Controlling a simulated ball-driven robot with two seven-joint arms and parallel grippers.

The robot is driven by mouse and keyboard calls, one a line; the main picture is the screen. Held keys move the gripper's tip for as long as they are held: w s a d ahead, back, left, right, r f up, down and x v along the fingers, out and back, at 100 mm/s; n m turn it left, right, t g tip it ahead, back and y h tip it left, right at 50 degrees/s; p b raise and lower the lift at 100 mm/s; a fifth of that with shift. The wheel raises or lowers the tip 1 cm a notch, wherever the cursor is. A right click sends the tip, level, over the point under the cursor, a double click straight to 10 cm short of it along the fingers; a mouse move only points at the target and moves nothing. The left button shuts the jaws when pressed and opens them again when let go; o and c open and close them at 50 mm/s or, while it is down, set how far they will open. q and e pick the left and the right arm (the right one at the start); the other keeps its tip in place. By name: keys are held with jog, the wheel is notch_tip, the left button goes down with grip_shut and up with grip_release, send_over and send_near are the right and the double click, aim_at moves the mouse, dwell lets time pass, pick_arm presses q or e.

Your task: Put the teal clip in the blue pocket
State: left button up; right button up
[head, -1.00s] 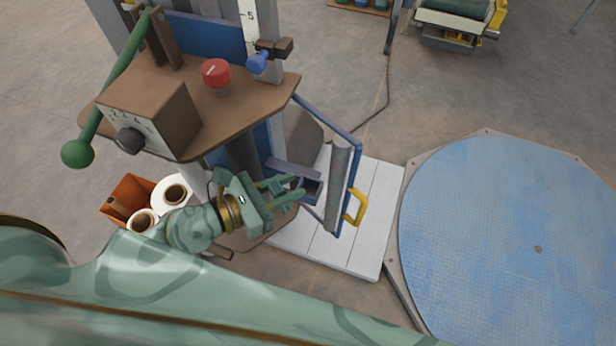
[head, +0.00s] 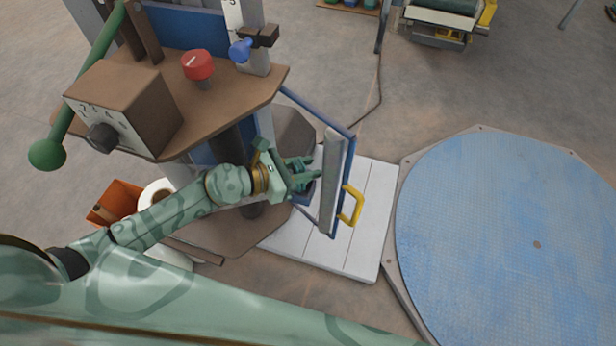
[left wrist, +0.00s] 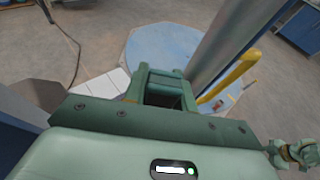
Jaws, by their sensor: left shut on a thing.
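My left gripper (head: 312,172) is shut, its fingers reaching right over a small dark blue-grey box (head: 302,193), probably the blue pocket. The box sits beside the blue-framed gate and is partly hidden by the gripper. In the left wrist view a teal piece (left wrist: 165,83) spans between the fingertips, which looks like the teal clip. Its outline blends with the green fingers. In the head view I cannot pick the clip out. A small green arm end, seemingly my right one, shows at the right edge of the left wrist view, too small to read its jaws.
A grey roller (head: 332,180) and yellow handle (head: 351,206) stand just right of the gripper. A brown shelf (head: 235,93) with a red knob (head: 198,65) and blue knob (head: 240,50) is above left.

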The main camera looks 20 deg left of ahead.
pick_arm(q)
jog(key=f+b, duration=0.1)
jog(key=f, duration=0.1)
jog(key=w+f+b, duration=0.1)
jog(key=f+b, duration=0.1)
jog(key=shift+d+f, duration=0.1)
jog(key=shift+f, duration=0.15)
jog(key=shift+s+r, duration=0.1)
jog(key=shift+r, duration=0.15)
jog(key=shift+f, duration=0.1)
jog(key=o, duration=0.6)
jog(key=shift+f, duration=0.1)
jog(key=shift+o, duration=0.4)
